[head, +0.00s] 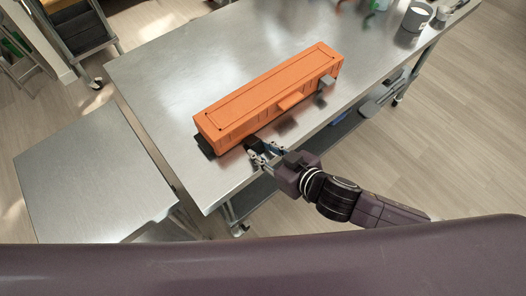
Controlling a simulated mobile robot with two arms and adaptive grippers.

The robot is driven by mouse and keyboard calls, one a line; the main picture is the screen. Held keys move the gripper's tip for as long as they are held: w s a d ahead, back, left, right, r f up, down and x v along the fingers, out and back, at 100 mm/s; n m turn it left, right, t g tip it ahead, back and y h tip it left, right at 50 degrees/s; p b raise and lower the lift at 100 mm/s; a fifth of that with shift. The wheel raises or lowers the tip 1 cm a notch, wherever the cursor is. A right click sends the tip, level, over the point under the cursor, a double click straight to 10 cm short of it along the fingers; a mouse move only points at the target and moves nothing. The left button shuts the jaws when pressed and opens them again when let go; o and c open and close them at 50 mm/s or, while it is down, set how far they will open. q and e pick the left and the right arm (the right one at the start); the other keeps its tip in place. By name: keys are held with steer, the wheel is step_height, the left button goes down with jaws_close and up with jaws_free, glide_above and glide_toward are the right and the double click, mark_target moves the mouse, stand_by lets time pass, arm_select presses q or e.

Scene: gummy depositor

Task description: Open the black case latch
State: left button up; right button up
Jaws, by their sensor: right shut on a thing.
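A long orange case (265,92) lies diagonally on the steel table, with its lid down. A small black latch (253,143) sticks out low on the case's near long side, toward its left end. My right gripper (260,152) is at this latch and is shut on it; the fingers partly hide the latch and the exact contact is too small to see. A grey latch-like part (326,83) sits at the right end of the same side, away from the gripper. My left gripper is not in view.
The steel table (160,80) has clear room left of the case. A lower metal table (90,170) stands at left. A white cup-like container (416,17) and blurred items stand at the far right. A shelf with a blue item (340,118) lies below the near edge.

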stand_by(0.3)
steer(key=o, duration=1.2)
steer(key=shift+c, duration=0.2)
steer(key=v, duration=1.2)
